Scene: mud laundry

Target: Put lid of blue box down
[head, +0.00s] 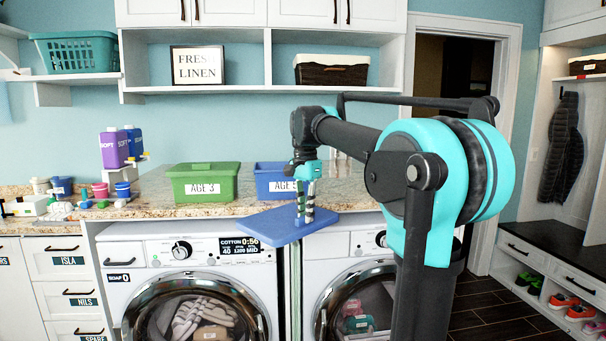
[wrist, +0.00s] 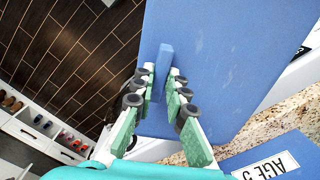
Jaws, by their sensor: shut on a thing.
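The blue lid (head: 272,226) is a flat slab held in front of the counter's edge, over the gap between the two washers. It fills much of the wrist view (wrist: 225,60). My gripper (head: 304,216) is shut on the ridge-like handle (wrist: 163,68) on the lid's top, with a finger on each side. The blue box (head: 272,183), labelled "AGE 5", stands on the counter behind my gripper and is partly hidden by it. Its labelled part also shows at the lower right of the wrist view (wrist: 292,150).
A green box (head: 204,184) labelled "AGE 3" stands left of the blue box on the granite counter (head: 150,209). Purple and blue bottles (head: 114,148) and cups stand farther left. Two washers (head: 190,290) are below. A shoe bench (head: 550,245) is at right.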

